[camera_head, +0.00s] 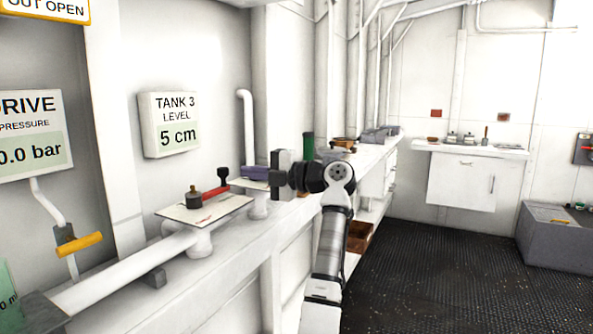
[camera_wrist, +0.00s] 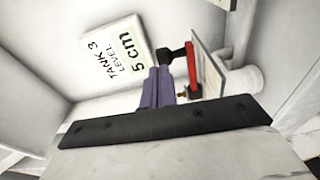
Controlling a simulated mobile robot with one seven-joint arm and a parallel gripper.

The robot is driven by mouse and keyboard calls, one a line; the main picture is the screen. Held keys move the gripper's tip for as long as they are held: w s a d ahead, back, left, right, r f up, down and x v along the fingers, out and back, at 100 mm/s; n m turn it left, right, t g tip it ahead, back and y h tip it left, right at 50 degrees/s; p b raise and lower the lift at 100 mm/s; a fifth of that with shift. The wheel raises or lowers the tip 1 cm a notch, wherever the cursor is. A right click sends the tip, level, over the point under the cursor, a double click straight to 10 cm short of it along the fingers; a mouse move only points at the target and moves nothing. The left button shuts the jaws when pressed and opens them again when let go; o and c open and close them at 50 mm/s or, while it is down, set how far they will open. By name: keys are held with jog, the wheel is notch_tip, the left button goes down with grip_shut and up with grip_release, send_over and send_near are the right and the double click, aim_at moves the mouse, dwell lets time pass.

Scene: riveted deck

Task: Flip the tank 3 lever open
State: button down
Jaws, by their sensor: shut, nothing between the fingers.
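The tank 3 lever is a red bar (camera_head: 215,192) with an upright black knob (camera_head: 223,174) at its right end and a brass-and-dark pivot (camera_head: 193,198) at its left. It lies over a pale plate (camera_head: 205,210) on a white pipe. My gripper (camera_head: 246,172) has purple fingers, shut and empty, pointing left just right of the knob. In the wrist view the fingers (camera_wrist: 158,90) are together, with the red bar (camera_wrist: 192,68) and black knob (camera_wrist: 176,56) close beside their tips. I cannot tell whether they touch. The tank 3 level sign (camera_head: 170,124) reads 5 cm.
A yellow-handled lever (camera_head: 80,243) sits at left under the drive pressure sign (camera_head: 33,130). A white vertical pipe (camera_head: 247,125) stands behind the fingers. The ledge (camera_head: 225,262) runs below the pipework. A green cylinder (camera_head: 308,145) stands behind my arm. Dark floor is open at right.

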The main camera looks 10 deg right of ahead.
jog(key=w+d+p, duration=0.3)
jog(key=w+d, duration=0.1)
jog(key=d, duration=0.5)
jog(key=shift+w, duration=0.3)
jog(key=shift+d, duration=0.1)
